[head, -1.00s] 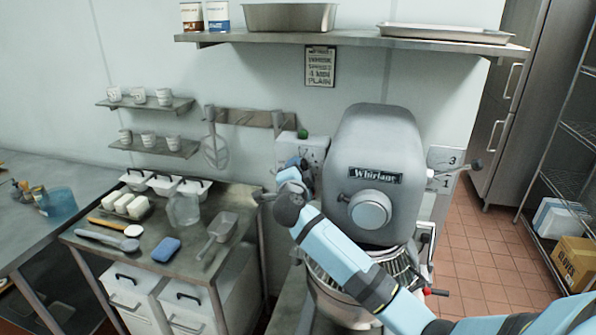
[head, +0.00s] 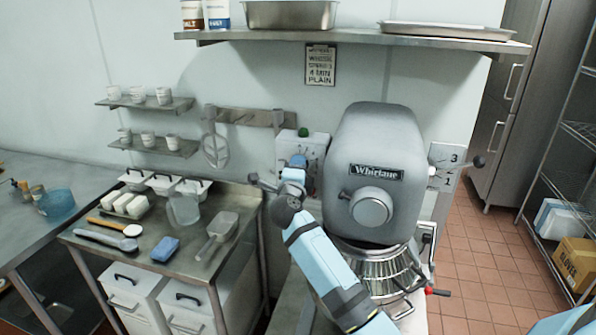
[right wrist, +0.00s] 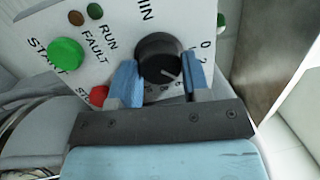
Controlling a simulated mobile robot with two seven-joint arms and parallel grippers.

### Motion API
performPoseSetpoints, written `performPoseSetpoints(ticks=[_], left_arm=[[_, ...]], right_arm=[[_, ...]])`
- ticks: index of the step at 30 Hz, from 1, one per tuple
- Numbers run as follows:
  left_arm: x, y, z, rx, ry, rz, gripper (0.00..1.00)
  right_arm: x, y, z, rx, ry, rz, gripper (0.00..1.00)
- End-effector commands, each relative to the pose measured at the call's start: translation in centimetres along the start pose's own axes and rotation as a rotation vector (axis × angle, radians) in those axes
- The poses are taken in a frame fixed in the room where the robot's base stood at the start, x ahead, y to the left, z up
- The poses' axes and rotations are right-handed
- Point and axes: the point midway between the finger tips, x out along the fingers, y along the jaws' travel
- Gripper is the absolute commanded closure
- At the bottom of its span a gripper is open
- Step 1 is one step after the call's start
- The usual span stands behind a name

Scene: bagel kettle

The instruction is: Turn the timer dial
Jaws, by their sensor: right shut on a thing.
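The timer dial (right wrist: 158,55) is a black round knob with a white pointer line on the white control panel (right wrist: 110,20). In the right wrist view its pointer aims toward the lower right, near the printed numbers. My right gripper (right wrist: 160,70) is shut on the dial, one blue finger on each side of it. In the head view my right gripper (head: 299,162) is at the front of the control box (head: 316,143), left of the mixer, and hides the dial. My left gripper is not in view.
The grey mixer (head: 375,150) stands close to the right of my forearm. A green button (right wrist: 65,54) and a red button (right wrist: 99,95) sit left of the dial. A side table (head: 215,262) with a scoop and tubs is at the left.

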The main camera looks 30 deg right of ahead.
Motion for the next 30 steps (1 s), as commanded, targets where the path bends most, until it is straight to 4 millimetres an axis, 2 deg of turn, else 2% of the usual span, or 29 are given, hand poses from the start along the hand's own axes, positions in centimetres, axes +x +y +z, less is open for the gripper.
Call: performPoseSetpoints(ticks=[10,11,14,23,26,30], left_arm=[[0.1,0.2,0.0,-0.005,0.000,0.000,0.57],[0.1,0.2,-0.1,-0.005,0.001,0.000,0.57],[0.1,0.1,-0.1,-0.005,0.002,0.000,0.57],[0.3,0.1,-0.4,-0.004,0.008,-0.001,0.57],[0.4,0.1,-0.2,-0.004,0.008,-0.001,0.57],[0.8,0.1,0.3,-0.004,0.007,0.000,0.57]], right_arm=[[0.0,0.1,0.0,0.002,0.000,0.001,0.80],[0.0,0.1,0.0,0.002,0.000,0.001,0.54],[0.0,0.1,0.0,0.002,0.000,0.001,0.31],[-0.1,0.1,0.0,0.002,0.000,0.000,0.31],[-0.9,0.1,0.0,0.003,-0.001,0.000,0.31],[-3.4,0.3,0.0,0.004,-0.002,0.001,0.31]])
